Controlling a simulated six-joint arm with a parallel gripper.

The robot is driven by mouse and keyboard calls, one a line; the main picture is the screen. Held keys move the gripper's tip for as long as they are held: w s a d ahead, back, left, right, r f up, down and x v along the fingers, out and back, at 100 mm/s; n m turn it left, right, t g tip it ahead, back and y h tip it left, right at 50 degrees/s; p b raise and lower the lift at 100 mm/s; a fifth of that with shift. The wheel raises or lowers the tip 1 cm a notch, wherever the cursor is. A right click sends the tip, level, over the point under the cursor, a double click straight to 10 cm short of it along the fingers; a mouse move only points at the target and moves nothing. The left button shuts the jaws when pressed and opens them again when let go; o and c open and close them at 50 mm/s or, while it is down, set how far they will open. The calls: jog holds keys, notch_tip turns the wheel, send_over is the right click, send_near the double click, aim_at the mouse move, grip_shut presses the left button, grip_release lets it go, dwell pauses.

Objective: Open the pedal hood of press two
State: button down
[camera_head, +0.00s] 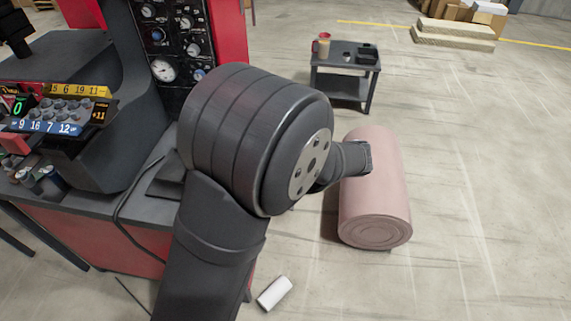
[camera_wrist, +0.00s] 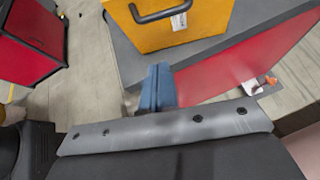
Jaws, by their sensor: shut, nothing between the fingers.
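In the wrist view, a yellow box-like cover (camera_wrist: 210,22) with a black bar handle (camera_wrist: 160,14) and a white label stands on a grey surface. It may be the pedal hood, but I cannot tell for sure, nor which press it belongs to. My gripper (camera_wrist: 159,72) shows as blue fingers, shut and empty. In the picture its tips lie just below the yellow cover; I see no hold on the handle. In the head view my arm covers the middle, and neither the gripper nor the yellow cover can be made out.
In the head view, a press-like machine (camera_head: 172,40) with gauges and a control box (camera_head: 62,112) stand at left. A pink roll (camera_head: 375,205) lies right of my arm; a small cart (camera_head: 345,62) is behind. A red cabinet (camera_wrist: 30,40) shows in the wrist view. Floor at right is open.

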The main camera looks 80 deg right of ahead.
jog(key=w+d, duration=0.1)
jog(key=w, duration=0.6)
jog(key=shift+w+d+f, duration=0.2)
jog(key=shift+d+f, duration=0.1)
jog(key=shift+f, duration=0.15)
jog(key=shift+w+r+g, duration=1.2)
jog(key=shift+w+r, duration=0.45)
jog(key=shift+w, duration=0.1)
